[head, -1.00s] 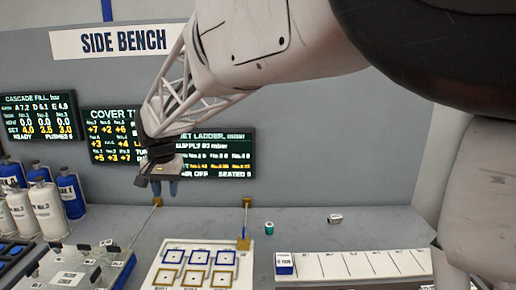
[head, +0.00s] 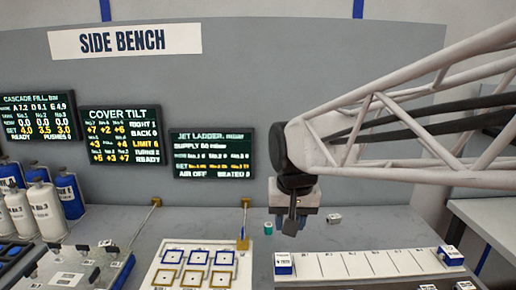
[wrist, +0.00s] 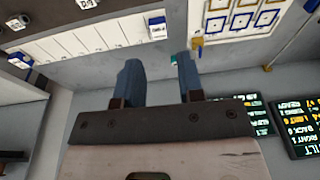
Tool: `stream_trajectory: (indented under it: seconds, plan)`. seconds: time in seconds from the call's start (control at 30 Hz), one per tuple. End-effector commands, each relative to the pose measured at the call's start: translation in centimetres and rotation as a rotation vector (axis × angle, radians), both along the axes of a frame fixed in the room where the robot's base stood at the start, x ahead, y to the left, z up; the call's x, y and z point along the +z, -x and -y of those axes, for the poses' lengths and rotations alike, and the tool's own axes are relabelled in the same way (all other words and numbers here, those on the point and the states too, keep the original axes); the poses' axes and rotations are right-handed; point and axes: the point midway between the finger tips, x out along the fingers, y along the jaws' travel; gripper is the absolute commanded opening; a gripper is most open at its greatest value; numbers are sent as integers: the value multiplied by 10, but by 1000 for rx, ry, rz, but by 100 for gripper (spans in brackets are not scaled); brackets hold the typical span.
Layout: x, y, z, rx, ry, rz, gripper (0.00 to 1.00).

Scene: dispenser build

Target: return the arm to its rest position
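My gripper (head: 292,222) hangs from the dark wrist above the back of the bench, right of the middle in the head view. In the wrist view my gripper (wrist: 158,62) shows two blue-grey fingers set apart with nothing between them. It is open and empty. My white lattice arm enters from the right edge in the head view. The fingers touch nothing that I can see.
Below lie a white numbered strip (head: 350,264) with small blocks at its ends, a green cylinder (head: 268,228) and a small pale block (head: 334,218). A white board (head: 159,276) with square outlines lies left. Screens (head: 213,153) hang behind. White and blue canisters (head: 45,207) stand far left.

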Motion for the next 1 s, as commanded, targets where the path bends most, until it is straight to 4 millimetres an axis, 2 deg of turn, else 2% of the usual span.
stream_trajectory:
  seconds: [0.1,0.3,0.6,0.8,1.0]
  plan:
    - [-7,28,29,-11,4,13,35]
    - [-22,73,68,-22,14,32,35]
    - [-50,136,108,-35,32,54,35]
    - [-61,156,118,-38,39,60,35]
    - [-63,160,119,-38,41,61,35]
